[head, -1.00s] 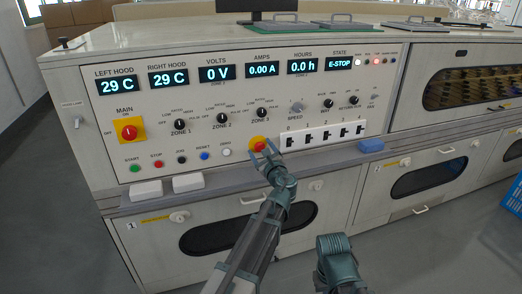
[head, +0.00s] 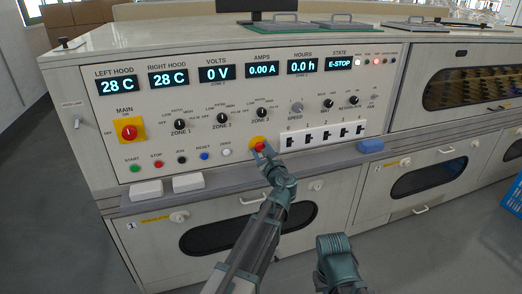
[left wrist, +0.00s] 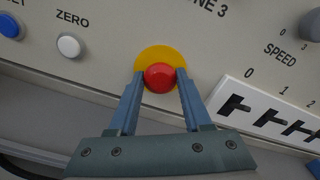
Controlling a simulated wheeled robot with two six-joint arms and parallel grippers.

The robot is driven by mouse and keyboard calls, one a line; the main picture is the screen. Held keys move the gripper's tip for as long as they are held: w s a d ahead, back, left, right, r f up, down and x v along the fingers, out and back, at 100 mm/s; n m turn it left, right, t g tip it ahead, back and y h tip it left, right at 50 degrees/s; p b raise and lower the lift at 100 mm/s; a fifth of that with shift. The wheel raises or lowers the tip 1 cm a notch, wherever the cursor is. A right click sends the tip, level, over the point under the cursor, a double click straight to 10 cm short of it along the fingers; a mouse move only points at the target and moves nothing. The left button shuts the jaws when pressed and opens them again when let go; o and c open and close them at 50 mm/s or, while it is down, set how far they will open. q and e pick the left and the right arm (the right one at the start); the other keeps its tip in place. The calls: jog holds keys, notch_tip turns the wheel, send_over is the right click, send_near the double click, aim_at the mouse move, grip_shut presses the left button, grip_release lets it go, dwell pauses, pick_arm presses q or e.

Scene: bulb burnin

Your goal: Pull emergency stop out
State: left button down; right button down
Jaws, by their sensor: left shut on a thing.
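The emergency stop is a red mushroom button (left wrist: 159,77) on a yellow round plate (left wrist: 153,56), on the lower part of the control panel. In the head view the yellow plate (head: 257,141) shows just above my left gripper (head: 262,149). My left gripper (left wrist: 158,76) is shut on the red button, with one finger on each side of its head. The state display (head: 339,64) reads E-STOP. My right gripper (head: 338,252) is low in the head view, away from the panel, and its fingers cannot be made out.
A white switch block (head: 322,136) with several black switches is close to the right of the button. The white ZERO button (left wrist: 69,46) is to its left. A ledge (head: 240,180) with two white blocks and a blue block (head: 370,146) runs below the panel.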

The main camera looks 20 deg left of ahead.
dwell(0.9)
pick_arm(q)
jog(key=shift+s+d, duration=0.35)
jog(key=shift+s, duration=0.25)
jog(key=shift+c, duration=1.6)
grip_release()
jog(key=v, duration=1.3)
jog(key=shift+s+d, duration=0.25)
jog(key=shift+s, duration=0.05)
